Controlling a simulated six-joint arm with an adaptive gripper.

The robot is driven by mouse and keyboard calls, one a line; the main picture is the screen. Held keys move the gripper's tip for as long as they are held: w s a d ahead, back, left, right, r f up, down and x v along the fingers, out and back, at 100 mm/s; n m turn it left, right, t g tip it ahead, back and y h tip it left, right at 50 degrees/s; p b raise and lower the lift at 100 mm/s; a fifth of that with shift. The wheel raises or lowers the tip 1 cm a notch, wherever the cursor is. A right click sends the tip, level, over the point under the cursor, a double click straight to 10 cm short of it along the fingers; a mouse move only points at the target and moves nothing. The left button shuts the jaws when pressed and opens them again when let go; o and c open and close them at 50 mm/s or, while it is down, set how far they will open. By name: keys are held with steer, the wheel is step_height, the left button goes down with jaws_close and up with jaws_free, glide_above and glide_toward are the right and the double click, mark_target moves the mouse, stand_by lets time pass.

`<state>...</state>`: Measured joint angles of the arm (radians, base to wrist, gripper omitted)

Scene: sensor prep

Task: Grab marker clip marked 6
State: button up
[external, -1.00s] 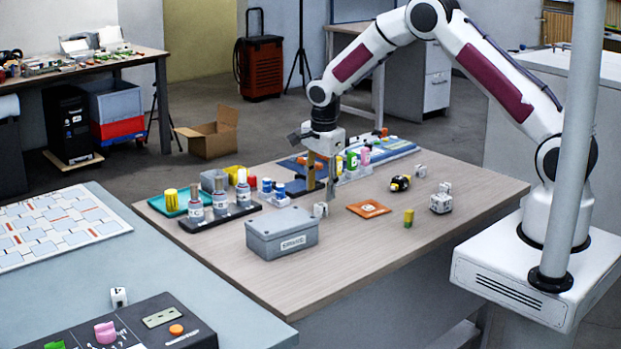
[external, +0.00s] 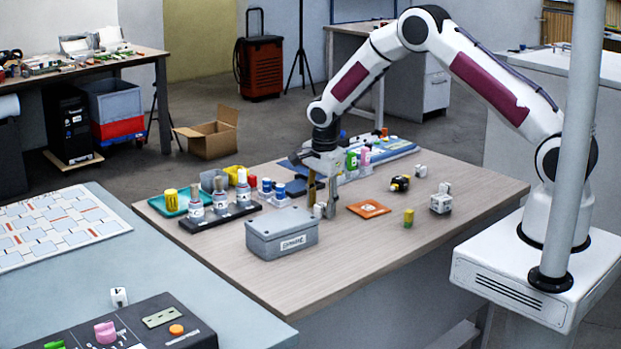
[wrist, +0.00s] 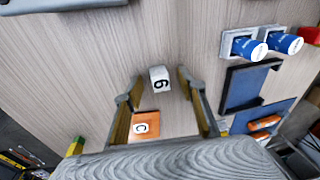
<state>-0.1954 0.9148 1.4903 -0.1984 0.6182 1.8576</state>
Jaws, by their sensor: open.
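A small white marker clip (wrist: 160,79) with a dark character, a 6 or a 9 depending on how it is read, stands on the wood table in the wrist view. My gripper (wrist: 159,88) is open, with one finger on each side of the clip and a gap visible on both sides. In the external view the clip (external: 318,210) is partly hidden behind my gripper (external: 325,210), which points down close to the table.
An orange tile (external: 369,208) lies right of my gripper. Other white blocks (external: 440,203) and a yellow-green block (external: 409,216) sit on the right.

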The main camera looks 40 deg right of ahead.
mark_target(321, 205)
steer(key=c, duration=1)
steer(key=shift+o, duration=0.2)
step_height(321, 205, up, 10)
stand_by(0.7)
